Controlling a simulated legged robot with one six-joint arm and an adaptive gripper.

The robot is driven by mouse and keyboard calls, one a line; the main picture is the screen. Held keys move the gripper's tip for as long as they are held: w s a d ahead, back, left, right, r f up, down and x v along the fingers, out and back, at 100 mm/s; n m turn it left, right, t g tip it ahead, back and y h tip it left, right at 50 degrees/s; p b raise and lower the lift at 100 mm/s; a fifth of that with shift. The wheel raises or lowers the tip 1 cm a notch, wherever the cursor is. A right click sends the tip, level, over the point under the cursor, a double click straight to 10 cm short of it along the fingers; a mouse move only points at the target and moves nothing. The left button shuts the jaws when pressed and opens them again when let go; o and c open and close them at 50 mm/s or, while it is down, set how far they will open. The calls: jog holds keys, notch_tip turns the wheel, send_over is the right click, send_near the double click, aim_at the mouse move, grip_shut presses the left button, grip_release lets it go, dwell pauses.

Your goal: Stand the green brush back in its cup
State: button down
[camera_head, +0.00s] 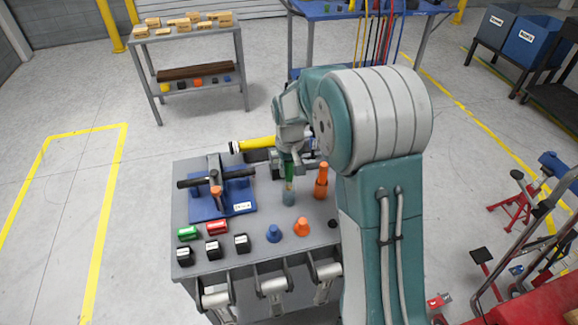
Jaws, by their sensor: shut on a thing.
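My gripper (294,166) points down over the grey bench, partly hidden behind my own arm. It is shut on the green brush (288,170), which stands roughly upright under it. A small blue-grey cup (288,198) stands on the bench directly below the brush. The brush's lower end meets or overlaps the cup's top in this view; I cannot tell how deep it is inside.
An orange bottle-like object (321,182) stands close right of the cup. A blue fixture (222,195) with a black bar is left. A blue cone (273,233) and an orange cone (301,227) stand in front. A yellow cylinder (254,144) lies behind.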

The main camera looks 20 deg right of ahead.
jog(key=shift+f, duration=1.3)
jog(key=shift+c, duration=1.6)
grip_release()
jog(key=shift+r, duration=5)
